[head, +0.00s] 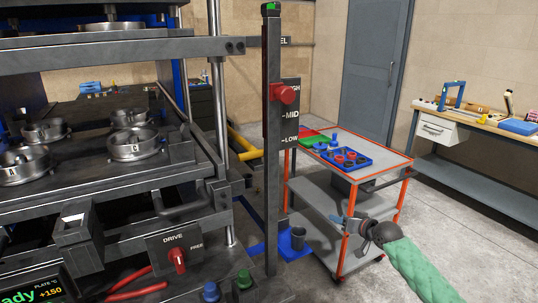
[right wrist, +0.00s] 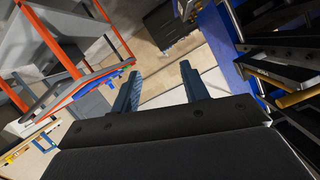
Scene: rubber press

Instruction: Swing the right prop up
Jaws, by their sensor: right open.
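A yellow bar (head: 243,143) sits low on the right side of the black press (head: 170,190), behind the upright post; it looks like the right prop, but I cannot be sure. Part of the bar is hidden behind the post. A yellow bar also shows at the right edge of the right wrist view (right wrist: 300,95). My right gripper (head: 350,223) is in front of the cart, right of the press and well apart from the bar. In the right wrist view its two fingers (right wrist: 160,77) are apart with nothing between them. My left gripper is not in view.
A black post (head: 272,180) with a red knob (head: 285,94) and height labels stands between press and gripper. An orange-framed cart (head: 385,178) carries a blue tray (head: 345,157). A workbench (head: 480,130) stands at the right. Floor on the right is clear.

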